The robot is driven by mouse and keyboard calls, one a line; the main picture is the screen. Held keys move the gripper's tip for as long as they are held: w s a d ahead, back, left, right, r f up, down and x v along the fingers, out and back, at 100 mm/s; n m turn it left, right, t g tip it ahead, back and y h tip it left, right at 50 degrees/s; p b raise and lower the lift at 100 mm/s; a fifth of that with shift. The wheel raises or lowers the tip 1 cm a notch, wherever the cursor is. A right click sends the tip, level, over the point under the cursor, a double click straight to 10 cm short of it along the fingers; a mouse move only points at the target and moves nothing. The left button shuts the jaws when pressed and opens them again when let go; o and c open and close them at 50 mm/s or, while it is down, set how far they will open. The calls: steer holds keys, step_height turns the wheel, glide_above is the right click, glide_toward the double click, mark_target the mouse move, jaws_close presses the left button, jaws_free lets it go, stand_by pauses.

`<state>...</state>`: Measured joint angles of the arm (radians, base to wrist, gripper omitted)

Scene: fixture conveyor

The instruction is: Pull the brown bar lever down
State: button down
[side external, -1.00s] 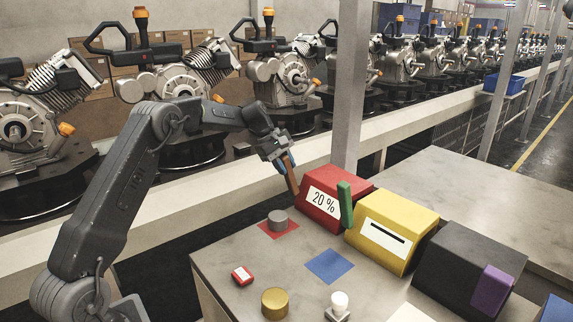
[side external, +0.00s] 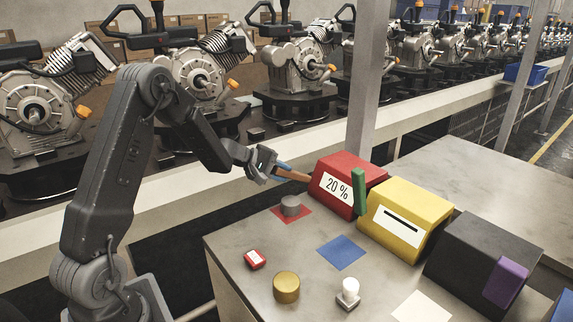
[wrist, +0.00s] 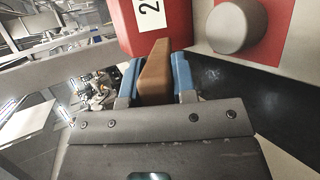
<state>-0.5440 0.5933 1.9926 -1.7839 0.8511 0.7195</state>
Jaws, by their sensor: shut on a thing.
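The brown bar lever (side external: 293,174) sticks out from the left side of the red box (side external: 350,168) marked "20 %". It lies close to level, sloping slightly down toward the box. My gripper (side external: 279,171) has its blue fingertips shut on the lever's outer end, to the left of the red box. In the wrist view, the lever (wrist: 157,66) runs between the two blue fingers (wrist: 155,82) toward the red box (wrist: 150,22). The lever's joint at the box is not clearly visible.
A grey knob (side external: 290,206) on a red square stands below the lever. A green lever (side external: 359,192), yellow box (side external: 408,212) and black box (side external: 470,250) are to the right. Engines line the conveyor behind.

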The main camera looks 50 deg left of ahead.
steer(key=f+t, duration=0.1)
steer(key=s+f+t, duration=0.1)
steer(key=f+t, duration=0.1)
steer(key=shift+s+f+m+h, duration=0.25)
steer(key=shift+f+m+h, duration=0.05)
steer(key=shift+f+m, duration=0.1)
steer(key=shift+s+f+m+t+h, duration=0.1)
steer(key=shift+f+m+t+h, duration=0.45)
steer(key=shift+f+t, duration=0.7)
steer(key=shift+d, duration=0.1)
steer(key=c, duration=0.9)
jaws_free()
